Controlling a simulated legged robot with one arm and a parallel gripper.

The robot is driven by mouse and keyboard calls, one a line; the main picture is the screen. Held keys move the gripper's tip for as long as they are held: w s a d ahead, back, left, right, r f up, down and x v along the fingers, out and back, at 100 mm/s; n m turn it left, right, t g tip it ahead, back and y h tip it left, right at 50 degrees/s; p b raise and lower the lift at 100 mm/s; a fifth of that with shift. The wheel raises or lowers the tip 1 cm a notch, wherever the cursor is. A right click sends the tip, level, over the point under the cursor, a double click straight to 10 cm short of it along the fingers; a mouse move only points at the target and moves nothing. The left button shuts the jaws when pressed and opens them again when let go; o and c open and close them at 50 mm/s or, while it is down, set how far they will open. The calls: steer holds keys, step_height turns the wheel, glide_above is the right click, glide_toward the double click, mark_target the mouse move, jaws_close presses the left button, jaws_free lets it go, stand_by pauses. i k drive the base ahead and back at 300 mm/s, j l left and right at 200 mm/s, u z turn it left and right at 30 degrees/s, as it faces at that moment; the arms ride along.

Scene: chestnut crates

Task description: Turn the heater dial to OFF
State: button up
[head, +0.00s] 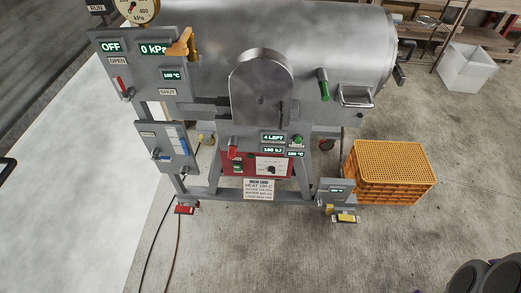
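A red heater box (228,166) sits low under the steel drum. On its front is a pale plate (270,161) with a small dark knob (271,170), which looks like the heater dial. Its markings and the way it points are too small to read. A small green-lit switch (237,167) is to its left. My gripper is not in view, and nothing covers the dial.
A grey frame holds the steel drum (340,35). Red (185,209) and yellow (345,218) pedals stand at its foot, cables at left. Orange crates (390,172) are at right, a white bin (466,67) behind. The front concrete floor is mostly clear.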

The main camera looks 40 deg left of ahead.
mark_target(271, 169)
steer(key=u, duration=1.5)
